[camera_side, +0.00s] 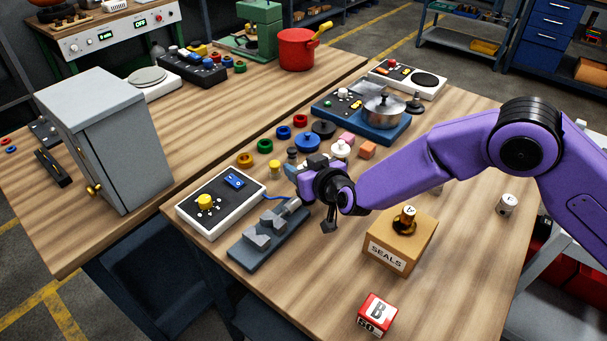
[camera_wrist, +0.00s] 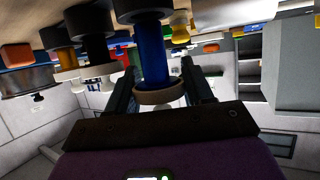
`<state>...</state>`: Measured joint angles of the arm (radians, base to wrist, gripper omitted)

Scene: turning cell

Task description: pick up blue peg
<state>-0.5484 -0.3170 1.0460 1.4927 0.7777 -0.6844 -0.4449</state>
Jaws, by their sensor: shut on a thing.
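In the wrist view, the blue peg (camera_wrist: 153,55) is a blue shaft with a pale collar at its near end and a wider dark blue part at its far end. It lies between the two dark fingers of my gripper (camera_wrist: 157,80), which is shut on it. In the side view, my gripper (camera_side: 312,166) is low over the middle of the near table, among small pegs and knobs. I cannot pick out the held peg there; the gripper seems to hide it. Whether the peg touches the table cannot be told.
Close by stand a yellow peg (camera_side: 274,168), a white peg (camera_side: 341,149) and a blue round piece (camera_side: 307,142). A grey fixture (camera_side: 268,241) and a control box (camera_side: 222,202) are at left. A SEALS box (camera_side: 400,238) is at right. The table's front right is mostly clear.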

